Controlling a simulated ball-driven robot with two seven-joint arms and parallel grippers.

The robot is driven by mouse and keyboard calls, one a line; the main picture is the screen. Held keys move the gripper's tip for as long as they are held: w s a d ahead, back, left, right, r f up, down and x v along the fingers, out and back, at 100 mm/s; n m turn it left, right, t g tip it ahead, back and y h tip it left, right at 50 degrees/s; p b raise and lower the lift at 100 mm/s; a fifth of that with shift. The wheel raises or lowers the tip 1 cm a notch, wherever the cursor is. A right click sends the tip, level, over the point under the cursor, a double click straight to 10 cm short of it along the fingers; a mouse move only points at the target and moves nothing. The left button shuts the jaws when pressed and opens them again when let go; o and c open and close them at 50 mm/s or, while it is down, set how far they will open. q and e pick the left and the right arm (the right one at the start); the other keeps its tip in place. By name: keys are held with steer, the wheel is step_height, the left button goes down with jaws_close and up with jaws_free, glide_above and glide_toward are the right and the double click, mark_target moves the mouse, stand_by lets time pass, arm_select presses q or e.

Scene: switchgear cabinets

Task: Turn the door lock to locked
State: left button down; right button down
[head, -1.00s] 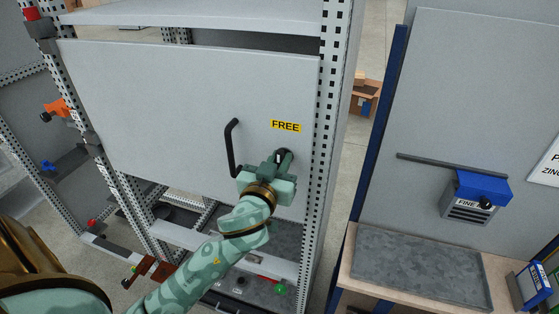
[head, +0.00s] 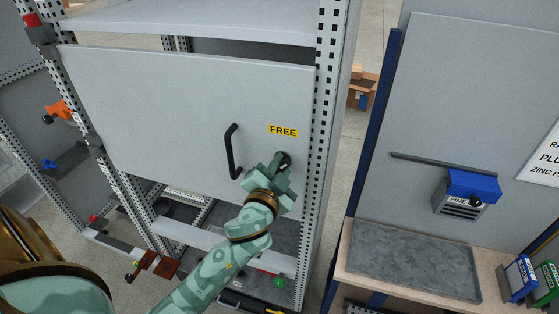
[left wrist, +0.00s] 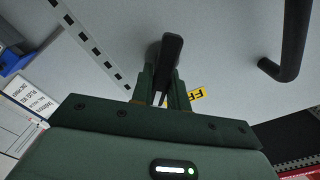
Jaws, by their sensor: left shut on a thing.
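The grey cabinet door (head: 170,110) stands in the perforated frame, with a black bar handle (head: 232,152) and a yellow label reading FREE (head: 283,131). The door lock (head: 285,158) is a dark knob just below the label, partly hidden by my left gripper (head: 278,166). That gripper is shut on the lock. In the left wrist view the lock shows as a dark lever (left wrist: 171,55) between the fingers (left wrist: 163,85), with the black handle (left wrist: 293,45) to the right. My right gripper is not in view.
A workbench with a grey metal tray (head: 415,258) stands at the right, below a panel with a blue dispenser (head: 468,190). The perforated upright (head: 322,150) runs close beside the lock. An orange knob (head: 57,110) sits on the left side.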

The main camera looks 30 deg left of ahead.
arm_select(q)
steer(key=m+p, duration=0.1)
steer(key=m, duration=0.4)
steer(key=shift+d+f+m+p, duration=0.15)
steer(key=shift+f+m+p, duration=0.05)
steer(key=shift+m+p, duration=0.15)
steer(key=shift+f+m+p, duration=0.15)
steer(key=shift+m+p, duration=0.1)
steer(key=shift+m, duration=0.8)
steer(key=shift+f+m+p, duration=0.15)
steer(key=shift+m+p, duration=0.05)
steer(key=shift+m, duration=0.8)
steer(key=c, duration=1.4)
jaws_free()
steer(key=shift+o, duration=0.2)
steer(key=shift+d, duration=0.1)
steer(key=b+v, duration=0.5)
steer(key=v, duration=1.1)
